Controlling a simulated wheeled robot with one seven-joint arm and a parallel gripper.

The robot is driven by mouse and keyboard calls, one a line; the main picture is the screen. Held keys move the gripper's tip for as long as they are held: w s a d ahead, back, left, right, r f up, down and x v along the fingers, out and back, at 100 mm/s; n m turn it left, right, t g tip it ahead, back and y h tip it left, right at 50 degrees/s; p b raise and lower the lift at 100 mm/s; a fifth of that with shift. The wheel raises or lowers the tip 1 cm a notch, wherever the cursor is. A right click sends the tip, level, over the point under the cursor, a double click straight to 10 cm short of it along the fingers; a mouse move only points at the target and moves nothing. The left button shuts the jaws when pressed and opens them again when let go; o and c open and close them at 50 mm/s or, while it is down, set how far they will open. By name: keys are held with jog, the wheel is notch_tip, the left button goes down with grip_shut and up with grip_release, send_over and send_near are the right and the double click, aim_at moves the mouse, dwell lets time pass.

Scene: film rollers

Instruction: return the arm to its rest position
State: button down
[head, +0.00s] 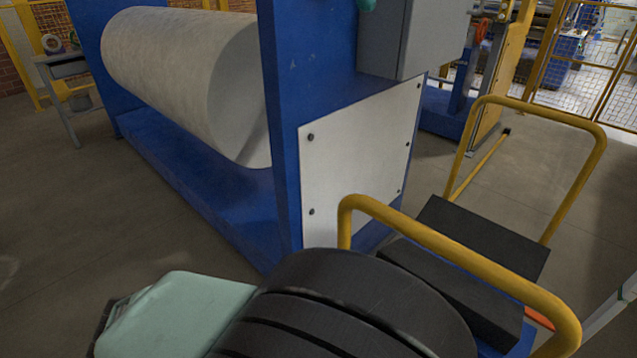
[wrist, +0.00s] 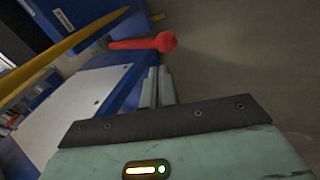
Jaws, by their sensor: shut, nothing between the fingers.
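My gripper (wrist: 159,72) shows in the wrist view, with its two grey fingers close together beyond the dark plate and pale green body. It is shut and holds nothing. A red rounded-end bar (wrist: 150,43) lies beyond the fingertips in that view; I cannot tell how far apart they are. In the head view, pale green and black parts of my arm fill the bottom middle. The fingers cannot be made out there.
A blue machine frame (head: 277,130) carries a large pale roll (head: 185,75) and a white panel (head: 355,160). A yellow-railed trolley (head: 470,262) with black blocks (head: 485,240) stands close at the right. A small table (head: 70,68) is at far left. Floor (head: 60,220) at left is clear.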

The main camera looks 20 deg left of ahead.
jog(key=w+d+r+m+g+p, duration=0.1)
jog(key=w+d+r+g+p, duration=0.1)
jog(key=w+d+r, duration=0.55)
jog(key=w+d+r+m+g+p, duration=0.1)
jog(key=w+d+r+g, duration=0.15)
jog(key=d+r, duration=0.9)
jog(key=s+d+r+m+p, duration=0.1)
jog(key=d+r, duration=0.3)
jog(key=d, duration=0.4)
jog(key=s+d+r+m+y+p, duration=0.1)
jog(key=s+d+r, duration=0.2)
jog(key=d, duration=0.5)
jog(key=s+d+r+p, duration=0.1)
jog(key=s+d+r, duration=0.1)
jog(key=d+r, duration=0.3)
jog(key=d, duration=0.3)
jog(key=shift+s+d+m+p, duration=0.35)
jog(key=shift+m+p, duration=0.05)
